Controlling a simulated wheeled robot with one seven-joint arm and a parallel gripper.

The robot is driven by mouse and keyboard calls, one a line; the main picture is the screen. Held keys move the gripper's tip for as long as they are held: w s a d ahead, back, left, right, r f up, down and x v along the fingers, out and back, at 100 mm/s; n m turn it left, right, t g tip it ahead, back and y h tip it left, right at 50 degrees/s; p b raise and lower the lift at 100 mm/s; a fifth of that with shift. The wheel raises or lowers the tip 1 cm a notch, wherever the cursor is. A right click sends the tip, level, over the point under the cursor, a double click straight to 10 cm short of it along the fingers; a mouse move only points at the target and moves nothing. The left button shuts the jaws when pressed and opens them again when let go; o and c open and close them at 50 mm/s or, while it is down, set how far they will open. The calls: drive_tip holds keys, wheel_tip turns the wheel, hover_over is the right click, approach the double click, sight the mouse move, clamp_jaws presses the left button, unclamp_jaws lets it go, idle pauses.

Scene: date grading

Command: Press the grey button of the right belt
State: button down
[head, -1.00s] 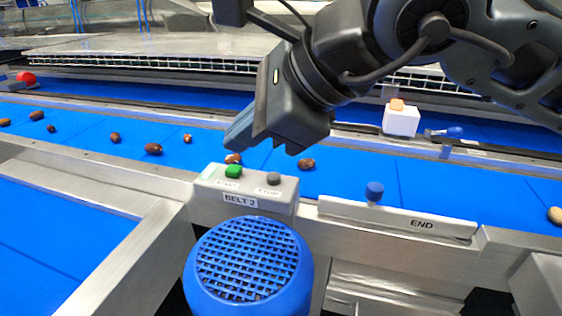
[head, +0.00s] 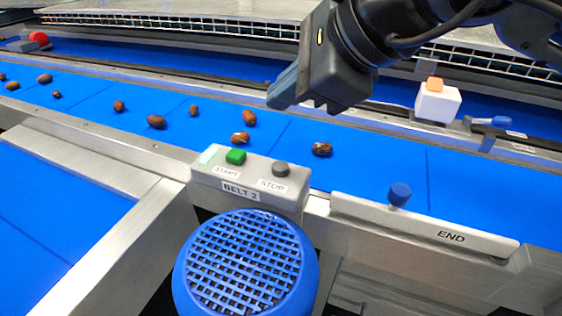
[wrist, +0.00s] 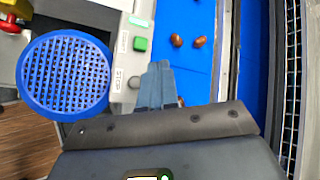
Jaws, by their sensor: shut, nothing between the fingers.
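A grey control box (head: 205,177) labelled BELT 2 stands at the near edge of the blue belt. It carries a green START button (head: 236,156) on the left and a grey STOP button (head: 281,169) on the right. The grey button also shows in the wrist view (wrist: 134,82), just left of my fingers. My gripper (head: 277,101) is shut and empty. It is raised above the belt, beyond the box in the head view, and apart from both buttons. In the wrist view its closed fingertips (wrist: 159,66) appear beside the box, between the green and grey buttons in height.
A blue round grille-topped object (head: 245,265) stands in front of the box. Several brown dates, one (head: 321,149) near the box, lie on the belt. A white block (head: 437,103) stands behind.

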drive_tip(key=b, duration=0.3)
hover_over(285, 169)
wheel_tip(285, 169, down, 7)
drive_tip(key=shift+r, duration=0.1)
drive_tip(key=shift+f+b, duration=0.4)
drive_tip(key=shift+f, duration=0.1)
drive_tip(key=shift+f+b, duration=0.85)
drive_tip(key=shift+b, duration=0.85)
idle(2.2)
drive_tip(key=shift+r, duration=0.9)
drive_tip(key=shift+r+p, duration=0.65)
drive_tip(key=shift+r, duration=1.85)
